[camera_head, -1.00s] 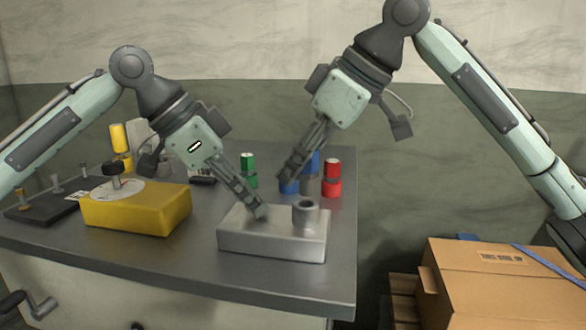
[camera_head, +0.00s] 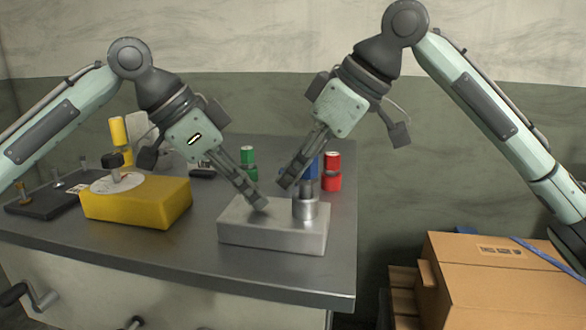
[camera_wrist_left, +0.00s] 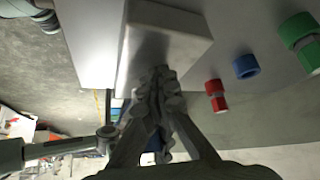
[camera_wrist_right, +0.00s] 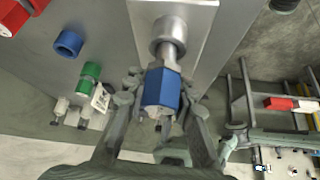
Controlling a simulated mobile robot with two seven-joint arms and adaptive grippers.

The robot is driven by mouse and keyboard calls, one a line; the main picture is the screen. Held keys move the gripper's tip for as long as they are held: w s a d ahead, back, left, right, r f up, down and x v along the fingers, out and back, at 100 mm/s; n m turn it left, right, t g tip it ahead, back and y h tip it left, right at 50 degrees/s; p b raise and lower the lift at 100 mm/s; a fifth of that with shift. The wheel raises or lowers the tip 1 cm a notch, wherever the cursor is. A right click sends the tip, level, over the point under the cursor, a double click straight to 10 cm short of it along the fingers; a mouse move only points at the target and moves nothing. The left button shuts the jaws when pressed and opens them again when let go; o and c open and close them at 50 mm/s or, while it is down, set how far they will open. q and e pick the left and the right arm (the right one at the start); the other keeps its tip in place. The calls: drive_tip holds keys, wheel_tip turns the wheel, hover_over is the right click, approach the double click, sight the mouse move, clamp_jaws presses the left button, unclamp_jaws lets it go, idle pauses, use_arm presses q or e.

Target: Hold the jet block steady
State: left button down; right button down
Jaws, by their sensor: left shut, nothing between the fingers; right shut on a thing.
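The jet block, a grey metal block (camera_head: 272,235) with a round metal socket (camera_head: 305,208) on top, sits near the table's front right corner. My left gripper (camera_head: 259,203) is shut and empty, its fingertips on or just above the block's top, left of the socket. In the left wrist view the closed fingers (camera_wrist_left: 160,82) meet the block (camera_wrist_left: 150,45). My right gripper (camera_head: 298,180) is shut on a blue-handled tool (camera_wrist_right: 162,88) above the socket. The tool's metal shaft (camera_wrist_right: 172,55) reaches the socket (camera_wrist_right: 169,34); its depth inside is hidden.
A yellow block (camera_head: 140,205) with a disc and dark knob stands left. A green piece (camera_head: 248,160) and a red piece (camera_head: 332,170) stand behind the jet block. A dark tray (camera_head: 45,200) lies far left. Cardboard boxes (camera_head: 500,275) are right of the table.

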use_arm(q)
drive_tip(key=shift+s+f, duration=0.1)
drive_tip(key=shift+f, duration=0.3)
use_arm(e)
drive_tip(key=shift+f, duration=0.7)
use_arm(q)
drive_tip(key=shift+a, duration=0.1)
use_arm(e)
drive_tip(key=c, duration=1.2)
unclamp_jaws()
drive_tip(key=v, duration=1.2)
drive_tip(key=shift+s, duration=0.15)
use_arm(q)
drive_tip(key=shift+r, duration=2.75)
